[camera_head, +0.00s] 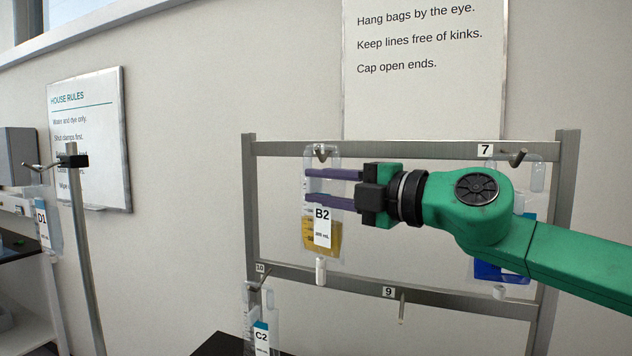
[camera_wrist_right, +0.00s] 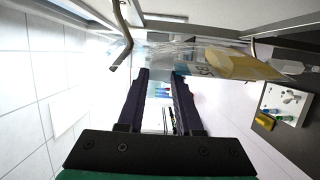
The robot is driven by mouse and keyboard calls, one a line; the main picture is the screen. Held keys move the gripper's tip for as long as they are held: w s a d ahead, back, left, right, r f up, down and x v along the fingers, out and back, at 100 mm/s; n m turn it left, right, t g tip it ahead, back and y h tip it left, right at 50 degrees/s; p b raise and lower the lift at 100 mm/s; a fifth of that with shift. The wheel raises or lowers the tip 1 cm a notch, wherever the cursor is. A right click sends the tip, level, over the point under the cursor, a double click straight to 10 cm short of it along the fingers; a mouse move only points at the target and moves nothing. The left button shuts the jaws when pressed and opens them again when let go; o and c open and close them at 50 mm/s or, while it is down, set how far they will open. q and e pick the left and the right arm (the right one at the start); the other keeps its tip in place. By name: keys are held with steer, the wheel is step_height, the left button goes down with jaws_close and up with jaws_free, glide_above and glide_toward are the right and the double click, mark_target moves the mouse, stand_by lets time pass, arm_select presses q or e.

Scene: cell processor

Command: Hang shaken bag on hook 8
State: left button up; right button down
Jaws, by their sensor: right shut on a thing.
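The clear bag labelled B2 (camera_head: 322,245), with amber liquid low inside, hangs upright at the upper rail's left end. My right gripper (camera_head: 311,186) is shut on the bag, its purple fingers reaching across the upper part from the right. A hook (camera_head: 321,154) shows at the bag's top eye. I cannot tell whether the eye is over it or just in front. No number 8 is visible there. In the right wrist view, the bag (camera_wrist_right: 225,62) lies beyond my fingertips (camera_wrist_right: 160,76), near a bent metal hook (camera_wrist_right: 123,45). My left gripper is not in view.
Hook 7 (camera_head: 518,157) is at the upper right; a bag with blue liquid (camera_head: 497,272) is partly behind my right arm. Bag C2 (camera_head: 261,335) hangs at hook 10. Hook 9 (camera_head: 402,306) is bare. Bag D1 (camera_head: 43,228) hangs on a stand (camera_head: 84,240) at left.

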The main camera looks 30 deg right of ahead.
steer(key=shift+w+d+f, duration=0.25)
steer(key=shift+w+f, duration=0.05)
steer(key=shift+f, duration=0.05)
steer(key=shift+s, duration=0.15)
steer(key=shift+f+b, duration=0.25)
steer(key=shift+b, duration=0.1)
jaws_free()
stand_by(0.3)
